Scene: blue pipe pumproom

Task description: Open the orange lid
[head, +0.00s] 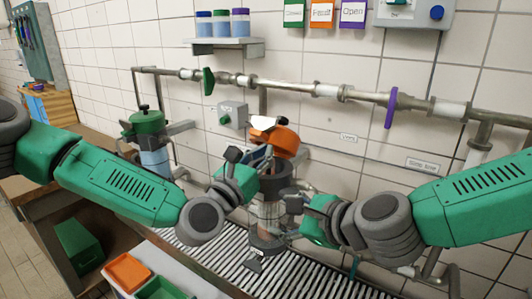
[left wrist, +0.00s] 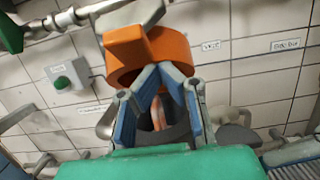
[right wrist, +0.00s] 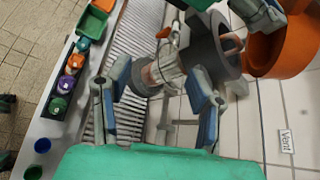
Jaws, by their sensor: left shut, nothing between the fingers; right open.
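The orange lid (head: 284,142) stands tilted up behind the dark collar (head: 276,178) of the glass canister (head: 268,212), so the canister's mouth looks uncovered. The lid also shows in the left wrist view (left wrist: 178,50) and in the right wrist view (right wrist: 290,45). My left gripper (head: 264,154) is in front of the lid; its fingertips meet (left wrist: 160,72) with nothing between them. Whether they touch the lid is unclear. My right gripper (head: 292,203) is lower, beside the canister. In the right wrist view its fingers (right wrist: 156,80) are apart, with the glass canister (right wrist: 160,72) showing between them.
A green-lidded canister (head: 148,125) stands at the left. Pipes with a green valve (head: 208,82) and a purple valve (head: 391,107) cross the wall behind. A slatted grate (head: 210,258) lies below, with an orange bin (head: 127,272) at the front left.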

